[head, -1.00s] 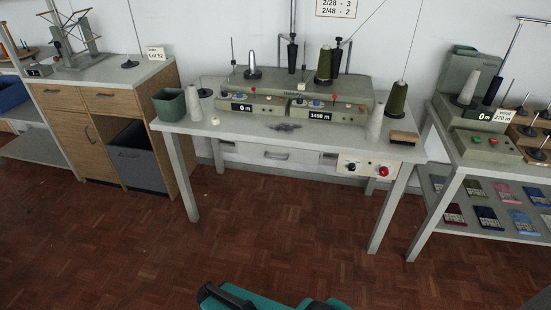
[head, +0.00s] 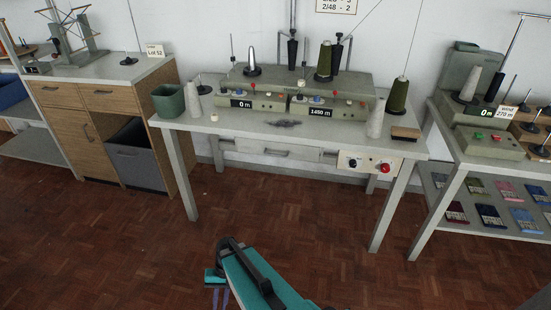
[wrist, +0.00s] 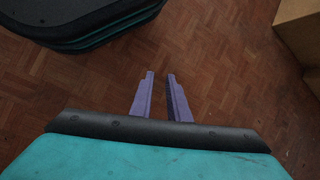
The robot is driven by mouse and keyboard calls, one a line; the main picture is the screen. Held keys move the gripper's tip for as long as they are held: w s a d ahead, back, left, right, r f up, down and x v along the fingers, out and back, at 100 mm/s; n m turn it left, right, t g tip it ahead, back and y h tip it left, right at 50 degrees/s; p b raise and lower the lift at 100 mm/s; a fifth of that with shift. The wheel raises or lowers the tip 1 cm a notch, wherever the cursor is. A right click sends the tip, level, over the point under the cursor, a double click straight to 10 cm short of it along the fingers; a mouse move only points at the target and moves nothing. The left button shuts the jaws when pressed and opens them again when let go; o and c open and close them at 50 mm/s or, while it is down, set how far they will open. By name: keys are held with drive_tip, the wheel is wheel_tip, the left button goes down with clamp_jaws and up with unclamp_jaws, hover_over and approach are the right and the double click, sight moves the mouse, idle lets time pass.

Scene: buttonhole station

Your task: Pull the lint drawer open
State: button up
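The lint drawer (head: 247,147) appears to be the shallow grey drawer under the middle table's top, with a handle (head: 276,153) on its front. It looks shut. My gripper (head: 217,299) is low in the front of the head view, pointing down, well short of the drawer and below it. In the wrist view the two purple fingers (wrist: 160,74) stand apart with only floor between them. The gripper is open and empty. The drawer is not in the wrist view.
The middle table (head: 300,129) carries a winding machine, thread cones and a green bin (head: 168,102). A control panel (head: 369,163) hangs right of the drawer. A wooden cabinet (head: 78,129) stands left, another table (head: 468,160) right. The floor before the drawer is clear.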

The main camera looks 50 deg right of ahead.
drive_tip(key=w+d+r+m+t+y+b, duration=0.2)
drive_tip(key=w+d+r+m+t, duration=0.25)
drive_tip(key=w+d, duration=0.6)
drive_tip(key=m+t+h+b, duration=0.3)
drive_tip(key=m+t+b, duration=0.2)
drive_tip(key=m+t, duration=0.65)
approach(277, 155)
drive_tip(key=s+n+t, duration=0.1)
drive_tip(key=s, duration=0.2)
drive_tip(key=shift+d+f, duration=0.15)
drive_tip(key=shift+w, duration=0.1)
drive_tip(key=x, duration=1.3)
drive_tip(key=shift+w+f, duration=0.1)
drive_tip(key=shift+w, duration=0.25)
clamp_jaws()
